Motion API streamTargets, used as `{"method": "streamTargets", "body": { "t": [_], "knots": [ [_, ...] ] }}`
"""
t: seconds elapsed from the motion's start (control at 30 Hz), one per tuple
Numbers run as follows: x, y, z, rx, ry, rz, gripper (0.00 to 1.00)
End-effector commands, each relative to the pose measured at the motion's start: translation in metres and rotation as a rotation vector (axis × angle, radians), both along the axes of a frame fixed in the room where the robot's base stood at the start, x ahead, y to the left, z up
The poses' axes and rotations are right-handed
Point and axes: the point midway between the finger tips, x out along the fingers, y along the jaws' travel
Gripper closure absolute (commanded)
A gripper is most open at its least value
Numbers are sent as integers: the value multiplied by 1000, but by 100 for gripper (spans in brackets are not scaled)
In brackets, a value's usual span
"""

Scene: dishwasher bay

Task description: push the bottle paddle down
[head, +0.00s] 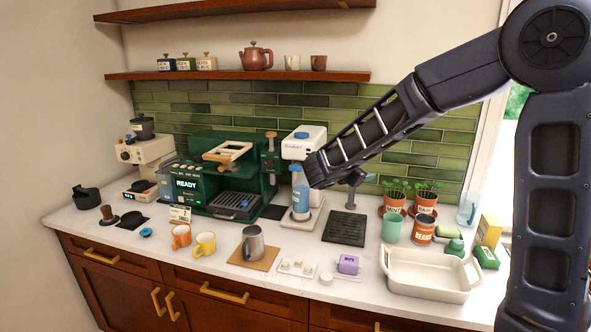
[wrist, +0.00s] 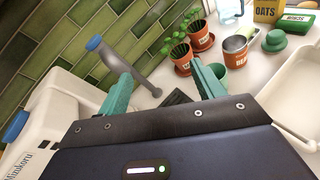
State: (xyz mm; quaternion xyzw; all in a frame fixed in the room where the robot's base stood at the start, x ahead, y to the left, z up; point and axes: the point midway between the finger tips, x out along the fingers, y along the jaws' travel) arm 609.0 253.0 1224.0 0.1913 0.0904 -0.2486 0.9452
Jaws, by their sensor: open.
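A grey post with a bent arm and a blue tip (wrist: 112,60) stands on the counter in the wrist view; it looks like the bottle paddle's fixture. In the head view the grey post (head: 355,179) stands behind a black drain grate (head: 345,229), partly behind my arm. My gripper (wrist: 162,70) is open and empty, its teal fingers apart, with the post ahead and the blue tip beyond the left finger. In the head view my gripper (head: 318,170) overlaps the white machine (head: 302,142); its fingertips are hidden. I see no contact.
A blue bottle (head: 300,198) stands in the white machine. Potted plants (head: 395,200), a green cup (head: 392,229), a can (head: 423,229) and a white baking dish (head: 430,282) are to the right. The green coffee machine (head: 220,180) is left.

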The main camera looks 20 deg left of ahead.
Motion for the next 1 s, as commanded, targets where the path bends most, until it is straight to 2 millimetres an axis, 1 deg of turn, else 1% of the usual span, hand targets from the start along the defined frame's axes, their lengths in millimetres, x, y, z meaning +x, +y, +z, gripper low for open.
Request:
{"method": "streamTargets", "body": {
  "t": [0.03, 0.07, 0.1, 0.13, 0.17, 0.2, 0.3, 0.4, 0.5, 0.57, 0.67, 0.77, 1.0],
  "knots": [
    [-3, 31, -7, -57, -12, 70, 33],
    [-5, 48, -9, -88, -24, 109, 33],
    [-8, 70, -12, -132, -39, 161, 33],
    [-11, 87, -15, -161, -51, 200, 33],
    [-15, 103, -18, -190, -65, 237, 33],
    [-20, 123, -22, -227, -82, 283, 33],
    [-35, 168, -30, -301, -123, 385, 33],
    [-48, 199, -37, -353, -157, 455, 33],
    [-57, 216, -41, -380, -177, 494, 33],
    [-58, 221, -42, -388, -182, 505, 33],
    [-54, 223, -42, -392, -186, 509, 33],
    [-43, 222, -42, -391, -185, 506, 33],
    [-2, 221, -42, -391, -184, 504, 33]
  ]
}}
